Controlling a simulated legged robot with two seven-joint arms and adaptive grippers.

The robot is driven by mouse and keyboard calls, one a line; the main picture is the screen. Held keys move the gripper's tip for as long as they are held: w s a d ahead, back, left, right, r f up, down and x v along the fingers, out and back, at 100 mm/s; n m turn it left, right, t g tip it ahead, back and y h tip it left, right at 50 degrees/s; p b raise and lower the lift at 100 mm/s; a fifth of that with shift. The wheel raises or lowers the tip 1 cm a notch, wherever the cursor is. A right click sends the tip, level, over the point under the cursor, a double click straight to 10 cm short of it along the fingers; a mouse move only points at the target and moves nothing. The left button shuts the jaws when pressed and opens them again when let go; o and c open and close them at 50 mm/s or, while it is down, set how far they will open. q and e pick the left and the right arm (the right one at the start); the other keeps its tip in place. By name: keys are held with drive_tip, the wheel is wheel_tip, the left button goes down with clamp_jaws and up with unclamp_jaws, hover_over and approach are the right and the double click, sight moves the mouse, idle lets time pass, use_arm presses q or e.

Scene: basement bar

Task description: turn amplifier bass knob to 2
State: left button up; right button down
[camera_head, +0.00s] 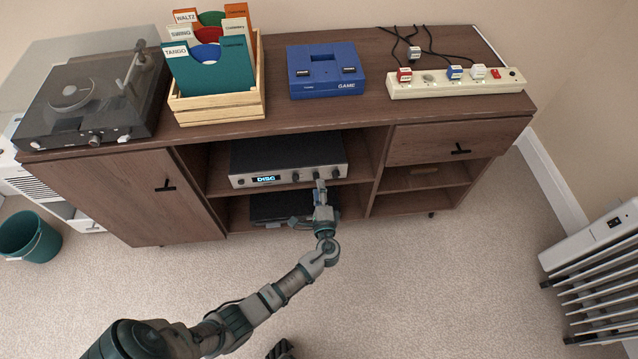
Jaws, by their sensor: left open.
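The amplifier (288,153) is a black box with a silver front, on the upper middle shelf of the wooden cabinet. Its small display (266,179) reads "DISC". A row of small dark knobs runs along the front to the right of the display. Knob labels and pointer marks are too small to read. My left gripper (320,187) is open at the amplifier's front, right of its middle, over the row of knobs. It hides part of the front there, and I cannot tell whether it touches a knob.
A second dark device (268,209) sits on the shelf below. The cabinet top (350,107) carries a turntable (92,98), a record crate (216,106), a blue game console (325,70) and a power strip (456,84). A teal bin (28,237) and a radiator (598,265) flank the open carpet.

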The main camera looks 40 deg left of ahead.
use_arm(q)
drive_tip(key=v, duration=0.8)
drive_tip(key=shift+s+d, duration=0.2)
drive_tip(key=shift+d, duration=0.2)
drive_tip(key=shift+f, duration=0.1)
